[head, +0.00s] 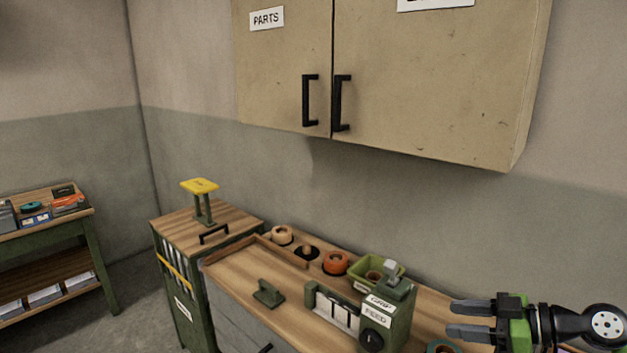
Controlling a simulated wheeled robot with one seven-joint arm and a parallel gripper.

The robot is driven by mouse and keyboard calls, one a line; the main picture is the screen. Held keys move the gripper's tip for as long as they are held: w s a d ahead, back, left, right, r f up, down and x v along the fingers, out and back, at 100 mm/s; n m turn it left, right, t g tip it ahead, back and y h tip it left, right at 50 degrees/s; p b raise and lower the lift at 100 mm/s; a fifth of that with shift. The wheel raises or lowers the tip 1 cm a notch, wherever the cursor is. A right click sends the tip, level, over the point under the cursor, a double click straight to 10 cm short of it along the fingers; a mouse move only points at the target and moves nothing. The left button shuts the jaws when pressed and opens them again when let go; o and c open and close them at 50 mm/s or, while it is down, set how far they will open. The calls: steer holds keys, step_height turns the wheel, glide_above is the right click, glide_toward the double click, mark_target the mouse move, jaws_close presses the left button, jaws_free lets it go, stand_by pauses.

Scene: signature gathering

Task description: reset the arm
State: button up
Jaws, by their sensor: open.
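My gripper (470,319) is at the lower right of the head view, over the right part of the wooden workbench (240,283). Its two dark fingers point left and stand apart, with nothing between them. My arm reaches in from the right edge. A green device (384,318) with a black knob and white labels stands on the bench, just left of my fingertips.
A wall cabinet (420,90) hangs above. A cabinet with a yellow-topped stand (200,186) is left, and a shelf table (88,228) far left.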

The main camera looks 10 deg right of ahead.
steer(key=s+a+f+m+g+h+p, duration=0.1)
steer(key=a+m+g+h, duration=0.15)
steer(key=a, duration=0.65)
steer(key=s+a+m+g+h, duration=0.2)
steer(key=a+g+h, duration=0.15)
steer(key=a, duration=0.45)
steer(key=s+r+m+t+h, duration=0.1)
steer(key=s+m+h, duration=0.1)
steer(key=s, duration=0.6)
steer(key=s+a+r+m+t+h+p, duration=0.1)
steer(key=s+m+t+h, duration=0.1)
steer(key=s+m, duration=0.3)
steer(key=s+h, duration=0.1)
steer(key=s, duration=0.3)
steer(key=shift+s+r, duration=0.25)
steer(key=shift+o, duration=0.5)
